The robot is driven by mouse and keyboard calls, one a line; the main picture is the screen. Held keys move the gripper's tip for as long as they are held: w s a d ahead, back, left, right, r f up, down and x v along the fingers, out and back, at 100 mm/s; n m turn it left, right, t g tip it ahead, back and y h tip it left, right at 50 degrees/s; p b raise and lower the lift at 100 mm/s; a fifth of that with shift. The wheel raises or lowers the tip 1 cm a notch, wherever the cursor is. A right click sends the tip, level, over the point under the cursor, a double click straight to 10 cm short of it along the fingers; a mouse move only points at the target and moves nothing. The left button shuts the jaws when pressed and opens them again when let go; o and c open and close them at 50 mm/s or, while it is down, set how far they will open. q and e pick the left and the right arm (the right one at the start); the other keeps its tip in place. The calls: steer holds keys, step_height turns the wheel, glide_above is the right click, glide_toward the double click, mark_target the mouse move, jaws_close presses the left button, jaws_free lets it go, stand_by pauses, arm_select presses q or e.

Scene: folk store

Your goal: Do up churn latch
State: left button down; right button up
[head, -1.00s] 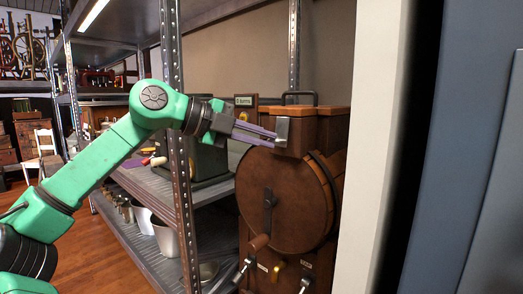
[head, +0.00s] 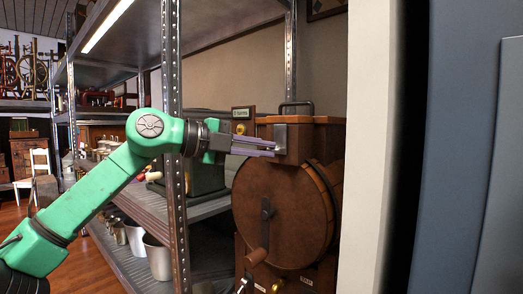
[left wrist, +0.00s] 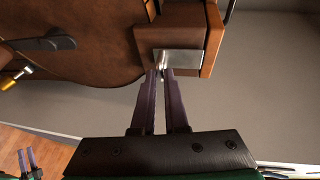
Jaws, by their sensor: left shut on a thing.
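The brown wooden churn (head: 285,215) has a round drum front with a crank handle and stands at the shelf's right end. Its latch (head: 281,137) is a small silver metal plate on the upper box, above the drum. My left gripper (head: 276,149) reaches it from the left and is shut on the latch's small metal part. In the left wrist view the purple fingertips (left wrist: 161,71) meet at a bright knob below the latch plate (left wrist: 182,60). The fingers partly hide that knob. Small purple fingers, apparently my right gripper (left wrist: 28,161), show at the lower left edge.
A metal shelf post (head: 174,150) stands behind my left forearm. Shelves hold a dark green box (head: 205,172) and metal buckets (head: 157,256). A pale upright panel (head: 370,150) closes off the right side. A carrying handle (head: 297,106) tops the churn.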

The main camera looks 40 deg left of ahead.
arm_select(q)
steer(key=shift+f, duration=0.1)
steer(key=c, duration=0.9)
jaws_free()
steer(key=shift+c, duration=0.2)
steer(key=b+v, duration=0.3)
steer(key=v, duration=1.1)
steer(key=shift+s, duration=0.25)
arm_select(e)
step_height(320, 180, down, 4)
steer(key=shift+r+m+t, duration=0.1)
steer(key=shift+m+t, duration=0.2)
steer(key=shift+t, duration=0.1)
